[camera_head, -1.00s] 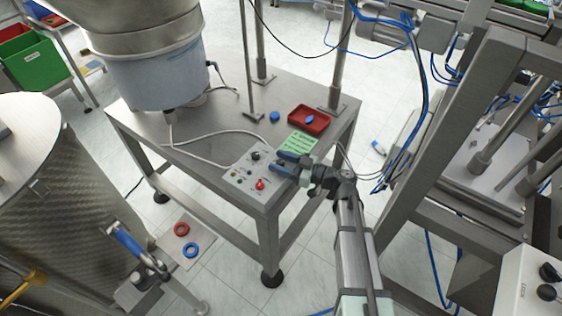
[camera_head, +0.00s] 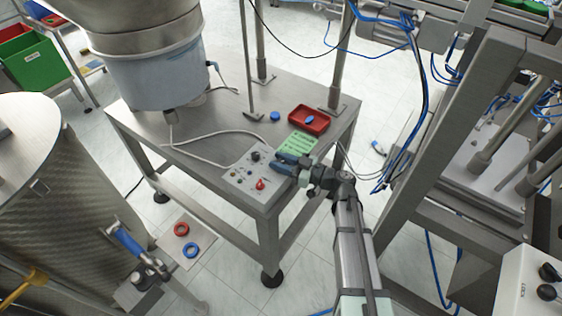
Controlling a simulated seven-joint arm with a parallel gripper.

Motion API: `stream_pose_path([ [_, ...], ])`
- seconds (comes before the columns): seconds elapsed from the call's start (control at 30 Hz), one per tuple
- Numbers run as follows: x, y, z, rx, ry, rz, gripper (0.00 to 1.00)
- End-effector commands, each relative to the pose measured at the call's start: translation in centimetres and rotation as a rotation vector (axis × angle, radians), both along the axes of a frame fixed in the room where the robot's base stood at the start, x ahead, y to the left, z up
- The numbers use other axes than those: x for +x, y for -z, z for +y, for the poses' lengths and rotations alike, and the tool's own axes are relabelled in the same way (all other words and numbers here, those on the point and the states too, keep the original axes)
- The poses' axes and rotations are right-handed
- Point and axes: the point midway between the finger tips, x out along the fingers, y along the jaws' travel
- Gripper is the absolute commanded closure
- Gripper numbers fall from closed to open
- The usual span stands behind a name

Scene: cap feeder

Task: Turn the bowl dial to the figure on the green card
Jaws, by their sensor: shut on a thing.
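The control box (camera_head: 244,183) is a grey panel with several small knobs, at the front corner of the steel table. A black knob (camera_head: 256,156) stands near its top and a red knob (camera_head: 260,184) near its lower right. My gripper (camera_head: 283,164) is at the right side of the panel, its blue fingers closed. A dial between the fingers is hidden by them, so I cannot make out its setting. The green card (camera_head: 298,145) lies just behind my gripper; its writing is too small to read.
A red tray (camera_head: 324,125) with a blue cap (camera_head: 309,119) sits behind the card, and another blue cap (camera_head: 275,116) lies beside it. A grey cable (camera_head: 204,160) crosses the table (camera_head: 190,136). Thin posts rise at the back. A steel frame stands to the right.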

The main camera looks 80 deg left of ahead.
Motion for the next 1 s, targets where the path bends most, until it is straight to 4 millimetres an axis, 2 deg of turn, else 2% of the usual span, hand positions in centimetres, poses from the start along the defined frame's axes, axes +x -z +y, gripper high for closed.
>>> stream_pose_path([
  [0.5, -0.26, -0.12, -0.18, 0.002, 0.337, 0.001, 0.97],
  [0.97, -0.07, -0.04, 0.02, 0.0, 0.387, 0.002, 0.97],
  [1.0, -0.07, -0.04, 0.02, 0.0, 0.386, 0.002, 0.65],
])
